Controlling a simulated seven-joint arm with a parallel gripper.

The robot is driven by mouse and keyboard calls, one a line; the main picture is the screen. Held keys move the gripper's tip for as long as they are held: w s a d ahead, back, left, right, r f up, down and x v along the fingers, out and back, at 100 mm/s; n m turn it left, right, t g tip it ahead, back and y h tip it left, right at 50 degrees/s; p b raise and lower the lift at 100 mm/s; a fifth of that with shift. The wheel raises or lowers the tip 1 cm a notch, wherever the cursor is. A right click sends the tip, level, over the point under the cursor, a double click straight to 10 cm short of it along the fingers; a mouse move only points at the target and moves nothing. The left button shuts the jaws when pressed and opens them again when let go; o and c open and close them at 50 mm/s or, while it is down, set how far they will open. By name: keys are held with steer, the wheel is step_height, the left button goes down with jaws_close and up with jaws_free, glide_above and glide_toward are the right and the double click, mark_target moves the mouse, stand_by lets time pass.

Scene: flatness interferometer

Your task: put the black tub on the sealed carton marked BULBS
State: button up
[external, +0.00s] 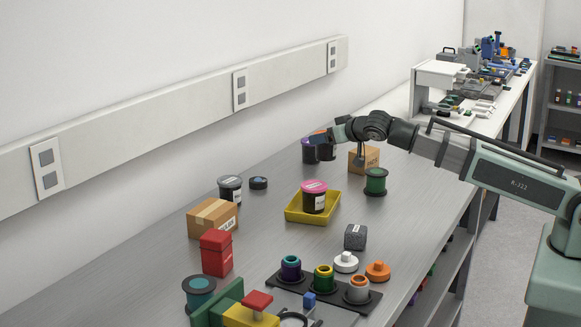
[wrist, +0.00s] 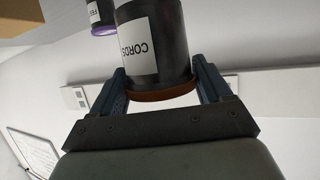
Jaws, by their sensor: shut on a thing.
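My gripper (external: 338,134) is at the far part of the bench, shut on a black tub (external: 326,151) with an orange-brown lid. In the wrist view the tub (wrist: 152,45) is between the two fingers (wrist: 158,68), and its white label reads CORDS. A sealed brown carton (external: 364,158) stands just right of the held tub, partly behind my gripper. Another sealed carton (external: 208,218) with a white label lies at the left of the bench. I cannot read either carton's marking surely. Whether the tub touches the bench is unclear.
A dark tub with a purple lid (wrist: 103,30) is close beside the held one. A yellow tray (external: 290,214) holds a pink-lidded black tub (external: 313,203). The bench centre is partly clear.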

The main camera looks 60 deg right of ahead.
steer(key=w+a+r+n+y, duration=0.1)
steer(key=a+n+y, duration=0.1)
steer(key=a, duration=1.2)
step_height(320, 180, up, 6)
steer(key=y, duration=0.1)
glide_above(213, 208)
steer(key=shift+n+t, duration=0.3)
steer(key=shift+n, duration=0.1)
steer(key=shift+a+f, duration=0.15)
steer(key=shift+f, duration=4.7)
steer(key=o, duration=1)
steer(key=shift+f, duration=0.1)
